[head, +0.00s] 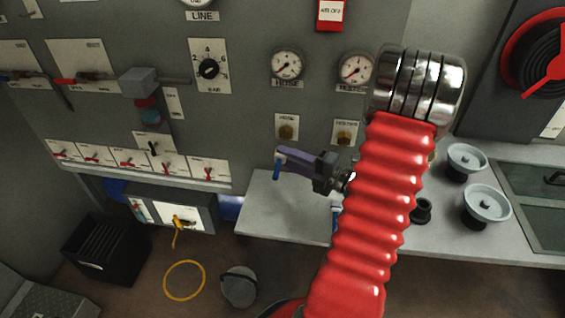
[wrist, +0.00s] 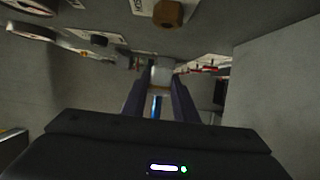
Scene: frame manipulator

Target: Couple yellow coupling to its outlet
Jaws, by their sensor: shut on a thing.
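My gripper (head: 282,158), with purple-grey fingers, reaches left over the grey bench in front of the panel. It is shut on a small blue and whitish piece (head: 277,168), which also shows between the fingers in the wrist view (wrist: 157,103). Two brass-yellow fittings stick out of the panel under small labels, a left fitting (head: 286,132) and a right fitting (head: 344,139). The gripper is below and in front of the left one. One brass fitting (wrist: 168,13) shows at the top of the wrist view.
Two gauges (head: 288,65) sit above the fittings. The bench (head: 262,205) bears pale round caps (head: 485,203) at right. A yellow loop (head: 184,280), a black crate (head: 104,248) and a grey round container (head: 239,286) are on the floor. The bench left of the gripper is clear.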

